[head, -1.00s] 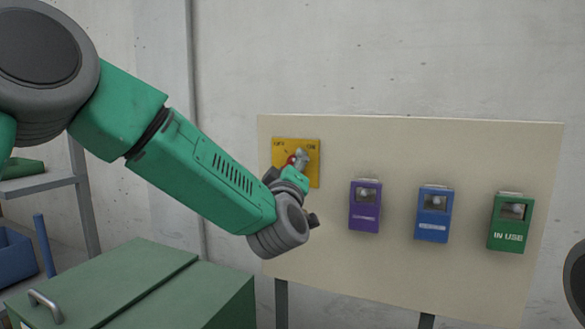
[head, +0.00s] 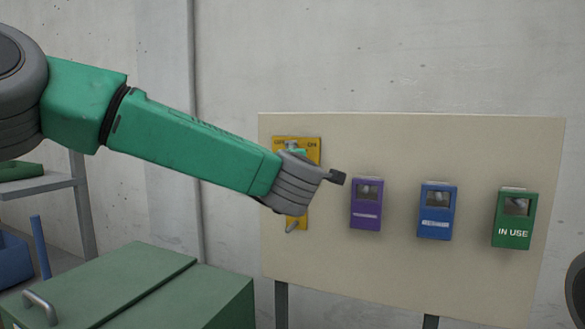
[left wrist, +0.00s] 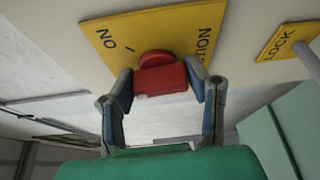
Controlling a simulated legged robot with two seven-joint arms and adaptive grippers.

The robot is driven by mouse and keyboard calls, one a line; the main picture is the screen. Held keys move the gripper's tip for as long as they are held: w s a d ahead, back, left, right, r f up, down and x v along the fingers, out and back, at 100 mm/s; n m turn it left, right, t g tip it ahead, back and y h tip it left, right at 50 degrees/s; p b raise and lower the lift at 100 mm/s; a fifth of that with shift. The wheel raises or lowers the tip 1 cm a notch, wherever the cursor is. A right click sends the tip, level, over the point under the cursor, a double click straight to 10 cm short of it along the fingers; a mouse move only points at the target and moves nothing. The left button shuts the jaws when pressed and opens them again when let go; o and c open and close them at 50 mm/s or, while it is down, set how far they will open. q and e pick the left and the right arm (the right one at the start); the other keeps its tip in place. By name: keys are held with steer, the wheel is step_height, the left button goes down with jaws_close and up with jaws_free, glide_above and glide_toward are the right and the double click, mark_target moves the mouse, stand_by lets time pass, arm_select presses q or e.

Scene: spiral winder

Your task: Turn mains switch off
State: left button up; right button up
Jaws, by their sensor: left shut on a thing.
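The red mains switch (left wrist: 160,78) is a blocky handle on a round red base in the left wrist view. It stands out from a yellow plate (left wrist: 195,25) with black lettering. My left gripper (left wrist: 163,82) is shut on the switch handle, one finger on each side. In the head view the yellow plate (head: 314,155) is at the upper left of the beige board, and my wrist hides the switch and most of the fingers. My right gripper is out of view.
On the beige board (head: 400,150) hang a purple box (head: 366,215), a blue box (head: 435,220) and a green "IN USE" box (head: 513,230). A smaller yellow "LOCK" plate (left wrist: 275,45) with a grey rod (left wrist: 306,60) is near the switch. A green cabinet (head: 140,285) stands below my arm.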

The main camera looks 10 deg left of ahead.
arm_select(q)
steer(key=n, duration=0.1)
steer(key=n+g+h, duration=0.1)
steer(key=n, duration=0.1)
steer(key=shift+d+f+n+g, duration=0.1)
steer(key=shift+f+n+g, duration=0.2)
steer(key=shift+n+g+h+b, duration=0.4)
steer(key=shift+n+h, duration=0.2)
steer(key=shift+n, duration=0.7)
steer(key=o, duration=1)
steer(key=shift+o, duration=0.8)
steer(key=shift+w+r, duration=0.1)
steer(key=shift+r, duration=0.1)
steer(key=shift+s+r, duration=0.2)
steer(key=shift+s, duration=0.1)
steer(key=v, duration=1.1)
